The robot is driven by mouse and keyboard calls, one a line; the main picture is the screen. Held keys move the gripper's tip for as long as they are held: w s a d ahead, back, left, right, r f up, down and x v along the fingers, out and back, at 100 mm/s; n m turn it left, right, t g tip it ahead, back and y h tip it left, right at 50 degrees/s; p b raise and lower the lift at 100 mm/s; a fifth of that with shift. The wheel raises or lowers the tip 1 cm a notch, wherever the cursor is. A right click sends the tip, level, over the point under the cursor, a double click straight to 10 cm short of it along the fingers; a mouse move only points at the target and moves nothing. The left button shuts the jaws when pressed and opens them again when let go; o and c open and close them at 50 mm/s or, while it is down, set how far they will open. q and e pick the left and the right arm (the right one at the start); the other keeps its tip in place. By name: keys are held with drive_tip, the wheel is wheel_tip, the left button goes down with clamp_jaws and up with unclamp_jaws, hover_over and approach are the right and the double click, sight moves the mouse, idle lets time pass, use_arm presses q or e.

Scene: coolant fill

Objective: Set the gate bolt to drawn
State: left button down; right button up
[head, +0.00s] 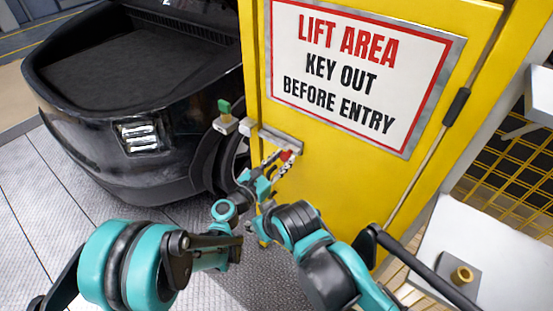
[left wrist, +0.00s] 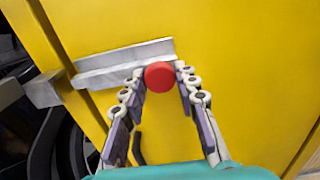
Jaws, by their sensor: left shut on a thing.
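The gate bolt (head: 272,137) is a pale steel bar fixed across the left edge of the yellow gate (head: 410,180). It also shows in the left wrist view (left wrist: 125,62). Its round red knob (left wrist: 159,76) stands out at the right part of the bar and shows in the head view (head: 287,154). My left gripper (left wrist: 163,80) is shut on the red knob, with a fingertip at either side of it. In the head view this gripper (head: 284,160) partly covers the knob. A grey block (left wrist: 42,90) sits left of the bar, beyond the gate's edge. My right gripper is not in view.
A sign (head: 352,72) is on the gate above the bolt. A green-topped piece (head: 224,106) stands left of the gate edge. A black car (head: 150,100) with an open bay is at left. A white surface with a brass fitting (head: 462,274) is at lower right.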

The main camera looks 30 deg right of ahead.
use_arm(q)
drive_tip(key=shift+s+d, duration=0.15)
drive_tip(key=shift+s, duration=0.05)
drive_tip(key=c, duration=1.1)
unclamp_jaws()
drive_tip(key=shift+c, duration=0.2)
drive_tip(key=shift+s+a, duration=0.1)
drive_tip(key=shift+a, duration=0.3)
drive_tip(key=v, duration=1.1)
drive_tip(key=shift+s+a, duration=0.1)
